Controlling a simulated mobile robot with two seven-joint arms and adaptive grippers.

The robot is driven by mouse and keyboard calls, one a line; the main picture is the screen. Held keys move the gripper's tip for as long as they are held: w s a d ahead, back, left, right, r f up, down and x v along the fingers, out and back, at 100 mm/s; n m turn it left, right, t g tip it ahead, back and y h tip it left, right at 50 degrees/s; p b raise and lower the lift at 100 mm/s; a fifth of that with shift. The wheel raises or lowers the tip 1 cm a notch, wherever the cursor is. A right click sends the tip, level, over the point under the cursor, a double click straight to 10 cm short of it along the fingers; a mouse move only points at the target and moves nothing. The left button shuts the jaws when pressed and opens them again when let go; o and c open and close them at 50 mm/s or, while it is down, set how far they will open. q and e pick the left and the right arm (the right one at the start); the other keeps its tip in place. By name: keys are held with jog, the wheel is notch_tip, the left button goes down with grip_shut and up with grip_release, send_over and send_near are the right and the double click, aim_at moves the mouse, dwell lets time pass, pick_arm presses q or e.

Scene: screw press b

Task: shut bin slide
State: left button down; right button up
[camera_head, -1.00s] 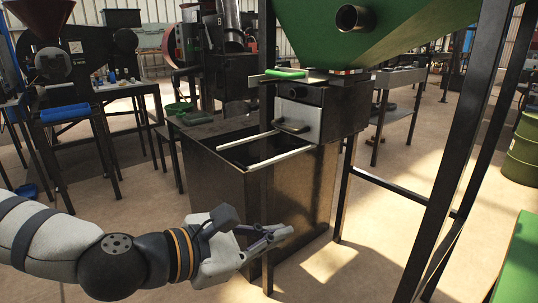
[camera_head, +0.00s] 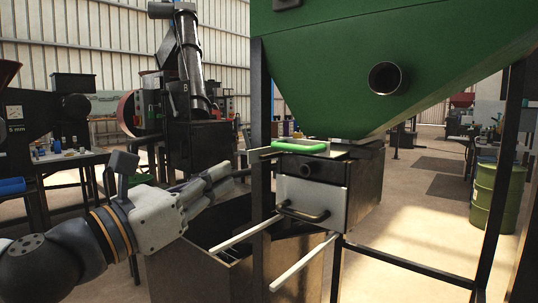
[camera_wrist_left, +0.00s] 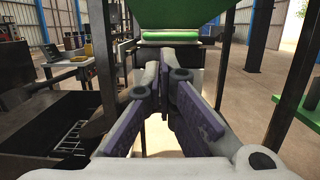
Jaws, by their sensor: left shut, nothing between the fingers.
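The bin slide shows as a flat plate with a bright green handle (camera_head: 300,146) at its outer end, under the mouth of the green hopper (camera_head: 350,75). Part of the plate sticks out from the housing toward me. My left gripper (camera_head: 228,180) is shut and empty, to the left of the handle and slightly lower, apart from it. In the left wrist view, the shut fingers (camera_wrist_left: 163,78) point forward, with the green handle (camera_wrist_left: 172,36) straight ahead beyond the tips. My right gripper is in neither view.
A grey front panel with a dark pull handle (camera_head: 303,213) sits below the slide. Two pale rails (camera_head: 300,264) reach out over an open black bin (camera_head: 178,275). A black frame post (camera_head: 260,120) stands between gripper and handle in the picture. A green drum (camera_head: 497,195) stands at right.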

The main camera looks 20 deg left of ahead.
aim_at(281, 148)
pick_arm(q)
jog(key=x, duration=1.3)
jog(key=shift+s+d+f, duration=0.1)
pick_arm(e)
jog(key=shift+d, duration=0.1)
